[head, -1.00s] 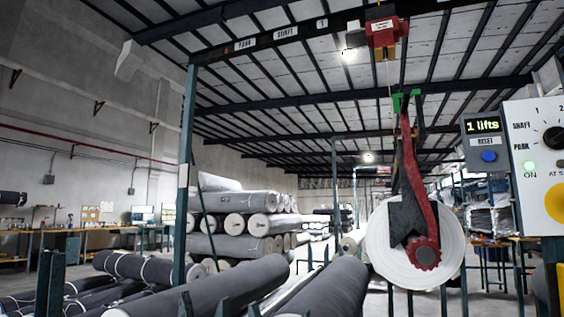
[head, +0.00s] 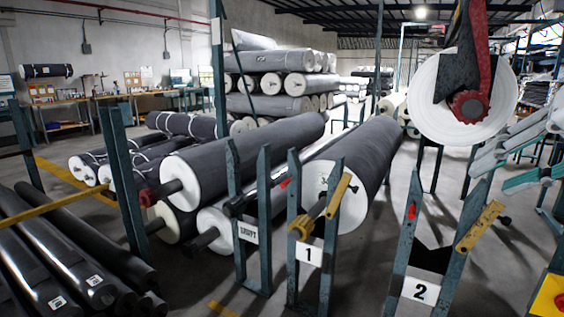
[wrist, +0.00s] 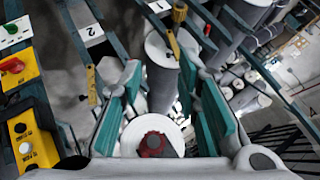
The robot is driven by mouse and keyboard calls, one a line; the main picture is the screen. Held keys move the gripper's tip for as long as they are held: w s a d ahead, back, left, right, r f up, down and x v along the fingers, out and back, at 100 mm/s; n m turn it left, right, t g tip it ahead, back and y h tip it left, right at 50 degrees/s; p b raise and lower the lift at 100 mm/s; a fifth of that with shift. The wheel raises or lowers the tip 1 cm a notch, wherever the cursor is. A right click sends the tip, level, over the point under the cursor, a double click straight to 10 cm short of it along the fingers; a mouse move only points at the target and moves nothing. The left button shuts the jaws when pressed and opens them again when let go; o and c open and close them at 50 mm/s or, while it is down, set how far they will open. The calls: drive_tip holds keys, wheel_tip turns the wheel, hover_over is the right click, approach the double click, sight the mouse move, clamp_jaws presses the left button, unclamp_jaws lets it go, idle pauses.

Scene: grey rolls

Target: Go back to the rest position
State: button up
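My gripper (wrist: 165,88) is open in the wrist view, its two teal-padded fingers wide apart with nothing held between them. Beyond and below the fingers show the pale end of a roll (wrist: 170,128) and a red knob (wrist: 153,143). In the head view a white roll end (head: 428,108) with a red toothed knob (head: 468,106) hangs from a red and dark hook (head: 478,45) at the upper right. Pale parts with teal pieces at the right edge may be my arm, but I cannot be sure.
A grey roll (head: 372,155) rests by the stand marked 1 (head: 308,254). The stand marked 2 (head: 420,291) is at the right. Stacked rolls (head: 275,82) stand behind; dark rolls (head: 75,245) lie at lower left. A yellow control box (wrist: 30,135) is at left in the wrist view.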

drive_tip(key=s+a+f+n+g+h, duration=0.1)
drive_tip(key=s+a+f+n+g, duration=0.3)
drive_tip(key=s+f, duration=0.5)
drive_tip(key=s+a+f+n+g+h, duration=0.1)
drive_tip(key=s+a+f+n+g, duration=0.3)
drive_tip(key=s+f, duration=0.55)
wheel_tip(320, 180, up, 20)
drive_tip(key=w+t+p, duration=0.2)
drive_tip(key=t+p, duration=0.1)
drive_tip(key=p, duration=1.6)
drive_tip(key=shift+a+f+y, duration=0.25)
drive_tip(key=shift+a+y, duration=0.05)
drive_tip(key=shift+a, duration=0.1)
